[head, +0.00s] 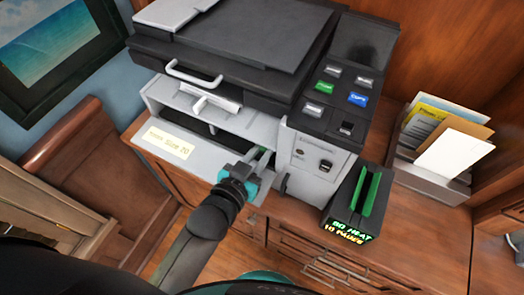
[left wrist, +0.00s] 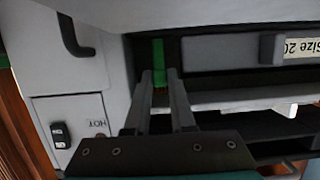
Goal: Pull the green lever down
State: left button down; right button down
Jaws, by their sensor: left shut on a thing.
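The green lever (left wrist: 158,55) is a narrow upright green strip in a dark slot of the machine, seen best in the left wrist view. In the head view only a tiny bit of green shows by the fingertips. My left gripper (head: 259,160) reaches into the open front of the grey machine, just left of its control column. In the left wrist view its two fingers (left wrist: 161,82) are shut on the lever, one on each side of it. The lever's lower end is hidden between the fingers. My right gripper is not in view.
The grey and black machine (head: 230,45) stands on a wooden cabinet. A lower panel bears a "Size 20" label (head: 170,142). To the right are a black box with green plates (head: 370,190) and a paper holder (head: 430,180). A wooden chair (head: 80,175) stands left.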

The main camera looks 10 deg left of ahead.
pick_arm(q)
jog(key=t+b, duration=0.1)
jog(key=f+t+b, duration=0.1)
jog(key=b, duration=0.1)
jog(key=s+t+h+b, duration=0.1)
jog(key=b, duration=0.1)
jog(key=shift+s+a+f, duration=0.1)
jog(key=shift+a+f, duration=0.1)
jog(key=shift+f, duration=0.2)
jog(key=shift+s+t+b, duration=0.1)
jog(key=shift+t+b, duration=0.5)
jog(key=shift+b, duration=0.15)
jog(key=shift+r, duration=0.1)
jog(key=c, duration=1)
grip_release()
jog(key=shift+c, duration=0.2)
jog(key=v, duration=1.5)
jog(key=shift+a+p, duration=0.15)
jog(key=shift+p, duration=0.3)
